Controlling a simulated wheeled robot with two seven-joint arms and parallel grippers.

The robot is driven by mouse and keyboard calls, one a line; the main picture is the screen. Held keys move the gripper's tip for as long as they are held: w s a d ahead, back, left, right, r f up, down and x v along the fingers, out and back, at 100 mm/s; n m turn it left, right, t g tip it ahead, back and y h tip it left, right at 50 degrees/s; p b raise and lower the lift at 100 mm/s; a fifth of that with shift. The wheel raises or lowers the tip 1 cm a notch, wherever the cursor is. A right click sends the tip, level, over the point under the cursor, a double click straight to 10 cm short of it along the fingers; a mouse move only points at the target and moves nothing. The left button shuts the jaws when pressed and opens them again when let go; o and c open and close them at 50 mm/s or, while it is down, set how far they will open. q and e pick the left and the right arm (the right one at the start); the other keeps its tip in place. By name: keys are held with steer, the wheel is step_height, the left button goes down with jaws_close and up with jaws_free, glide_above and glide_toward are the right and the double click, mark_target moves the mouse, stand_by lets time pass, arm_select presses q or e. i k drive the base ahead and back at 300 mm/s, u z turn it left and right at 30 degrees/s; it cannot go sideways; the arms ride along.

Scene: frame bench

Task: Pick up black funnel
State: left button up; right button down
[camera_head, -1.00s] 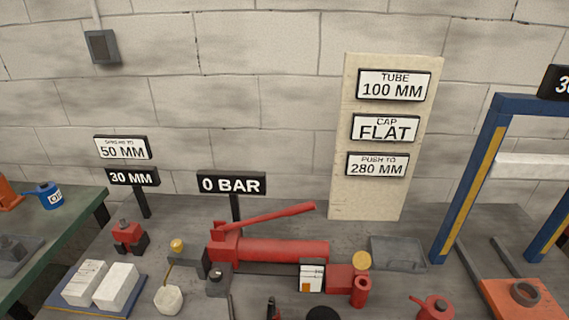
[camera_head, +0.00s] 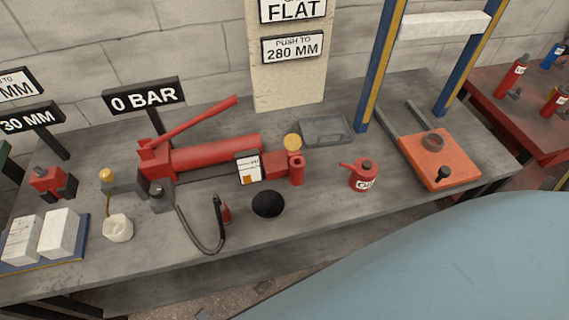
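A black round thing (camera_head: 267,204), which looks like the funnel with its wide mouth up, stands on the grey bench near its front edge. It is right of a curved black hose and left of a red oil can (camera_head: 363,176). Its lower part and spout cannot be made out. Neither of my grippers is in view, and nothing touches the funnel.
A red hand pump (camera_head: 210,156) lies behind the funnel, with a white-labelled block (camera_head: 249,168) at its side. A grey tray (camera_head: 325,130), an orange plate (camera_head: 438,158) and a blue press frame (camera_head: 380,70) stand to the right. The bench front (camera_head: 180,255) is clear.

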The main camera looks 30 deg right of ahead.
mark_target(268, 205)
steer(key=u, duration=1.65)
steer(key=k, duration=0.9)
steer(key=z, duration=1.5)
steer(key=i, duration=0.5)
